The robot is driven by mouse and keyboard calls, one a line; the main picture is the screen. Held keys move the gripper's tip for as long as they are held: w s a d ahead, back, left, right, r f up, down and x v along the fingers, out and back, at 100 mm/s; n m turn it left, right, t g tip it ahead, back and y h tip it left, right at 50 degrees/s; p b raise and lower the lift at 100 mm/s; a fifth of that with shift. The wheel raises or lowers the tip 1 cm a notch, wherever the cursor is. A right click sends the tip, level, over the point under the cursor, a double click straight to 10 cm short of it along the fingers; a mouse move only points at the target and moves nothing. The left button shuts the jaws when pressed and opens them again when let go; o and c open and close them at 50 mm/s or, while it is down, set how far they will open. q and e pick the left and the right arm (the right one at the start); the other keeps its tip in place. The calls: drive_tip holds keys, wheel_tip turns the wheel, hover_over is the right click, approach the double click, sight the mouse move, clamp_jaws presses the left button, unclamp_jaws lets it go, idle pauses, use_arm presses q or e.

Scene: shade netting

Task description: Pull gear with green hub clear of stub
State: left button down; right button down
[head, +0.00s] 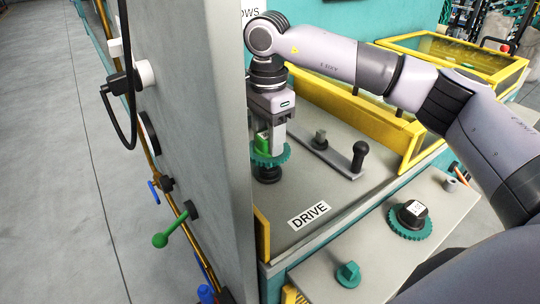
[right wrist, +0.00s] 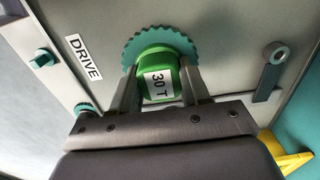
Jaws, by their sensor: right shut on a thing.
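The gear with the green hub (head: 262,143) has a teal toothed rim and sits low over the DRIVE plate in the head view. In the right wrist view its green hub (right wrist: 158,58) carries a "30 T" label. My right gripper (head: 272,138) points down and is shut on the green hub, one finger on each side. The black stub (head: 266,175) shows directly below the gear; I cannot tell whether the gear is still around its top. The wrist view hides the stub behind the gear. My left gripper is not in view.
A tall grey panel (head: 205,130) stands close left of my gripper. On the front shelf are a black-hubbed teal gear (head: 408,228) and a teal knob (head: 348,274).

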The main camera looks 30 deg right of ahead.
drive_tip(key=shift+r+p, duration=0.75)
drive_tip(key=shift+r, duration=0.6)
drive_tip(key=shift+r+p, duration=1.5)
drive_tip(key=shift+r, duration=0.5)
